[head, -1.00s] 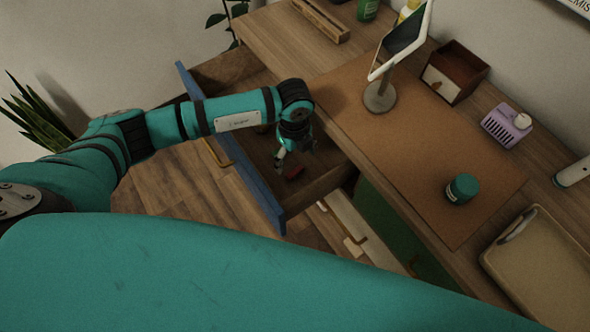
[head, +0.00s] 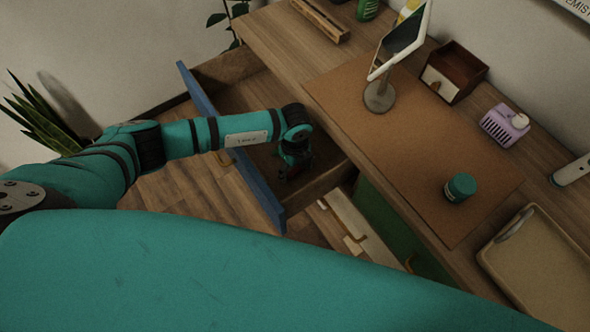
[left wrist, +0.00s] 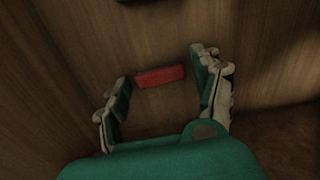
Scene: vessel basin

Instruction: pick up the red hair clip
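The red hair clip (left wrist: 160,76) lies on the wooden floor of the open drawer in the left wrist view, as a small red bar. My left gripper (left wrist: 163,88) is open, with one finger to each side of the clip and apart from it. In the head view my left gripper (head: 284,176) is down inside the drawer (head: 322,184), and its body hides most or all of the clip. My right gripper is not in view.
The drawer's blue front (head: 232,148) stands to the left of my gripper. The desk edge is to the right. On the desk are a mirror (head: 379,96), a teal jar (head: 460,187), a wooden box (head: 455,72) and a tray (head: 540,270).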

